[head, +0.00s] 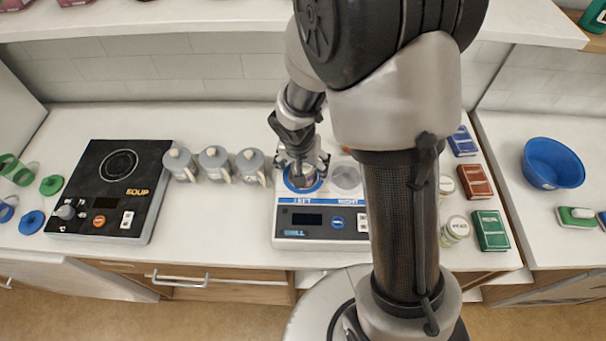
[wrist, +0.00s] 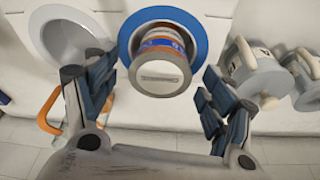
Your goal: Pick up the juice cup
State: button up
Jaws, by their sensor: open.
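A small cup with a grey lid and an orange, blue and white band (wrist: 160,72), apparently the juice cup, stands in the blue-ringed left well (wrist: 125,45) of a white unit (head: 290,233). My gripper (head: 302,166) is over this well. In the wrist view, its open fingers are on either side of the cup, with gaps visible on both sides. In the head view, the gripper mostly hides the cup.
The right well (head: 345,177) beside it looks empty. Several grey lidded jugs (head: 214,163) stand close on the left, beside a black soup unit (head: 105,200). Small boxes (head: 491,230) and a blue bowl (head: 553,163) are on the right. A shelf (head: 180,20) overhangs the back.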

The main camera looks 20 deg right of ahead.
jog(key=shift+x, duration=0.75)
jog(key=shift+c, duration=0.3)
jog(key=shift+r, duration=0.1)
jog(key=c, duration=1.3)
